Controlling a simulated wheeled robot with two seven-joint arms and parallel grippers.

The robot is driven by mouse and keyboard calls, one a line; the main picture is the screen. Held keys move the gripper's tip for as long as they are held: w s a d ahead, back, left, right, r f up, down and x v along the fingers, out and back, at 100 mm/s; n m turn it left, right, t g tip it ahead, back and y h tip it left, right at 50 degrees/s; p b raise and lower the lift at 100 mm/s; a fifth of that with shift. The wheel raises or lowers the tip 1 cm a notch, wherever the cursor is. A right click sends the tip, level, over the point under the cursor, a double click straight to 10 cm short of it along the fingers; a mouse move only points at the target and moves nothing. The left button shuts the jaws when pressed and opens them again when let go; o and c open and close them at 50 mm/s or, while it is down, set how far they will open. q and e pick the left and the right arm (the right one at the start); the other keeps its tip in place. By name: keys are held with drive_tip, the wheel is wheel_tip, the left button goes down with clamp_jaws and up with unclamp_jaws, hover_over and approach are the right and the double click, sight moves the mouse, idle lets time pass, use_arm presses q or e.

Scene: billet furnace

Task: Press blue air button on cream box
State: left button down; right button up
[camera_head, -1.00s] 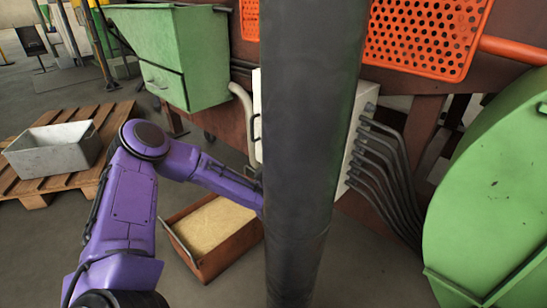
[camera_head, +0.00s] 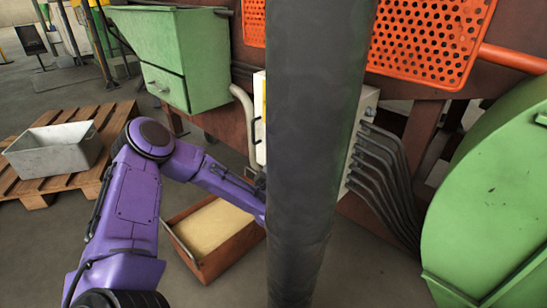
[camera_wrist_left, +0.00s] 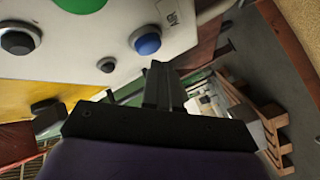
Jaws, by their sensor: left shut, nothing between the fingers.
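The cream box (camera_head: 259,130) stands behind the dark column, which hides most of its front in the head view; its right part (camera_head: 366,104) shows with conduits. In the left wrist view the panel of the cream box (camera_wrist_left: 108,32) fills the upper left. In the head view the column hides this gripper. My right gripper is not in view.
The panel also bears a black button (camera_wrist_left: 19,41), a green button (camera_wrist_left: 80,3) and a small dark knob (camera_wrist_left: 107,65). A dark column (camera_head: 312,150) crosses the head view. A tray of yellowish grain (camera_head: 212,228) lies on the floor below my left arm.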

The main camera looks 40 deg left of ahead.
use_arm(q)
drive_tip(key=s+p, duration=0.2)
drive_tip(key=s, duration=0.1)
drive_tip(key=s+p, duration=0.1)
drive_tip(key=s, duration=0.1)
drive_tip(key=shift+s+a, duration=0.1)
drive_tip(key=shift+a, duration=0.25)
idle(0.9)
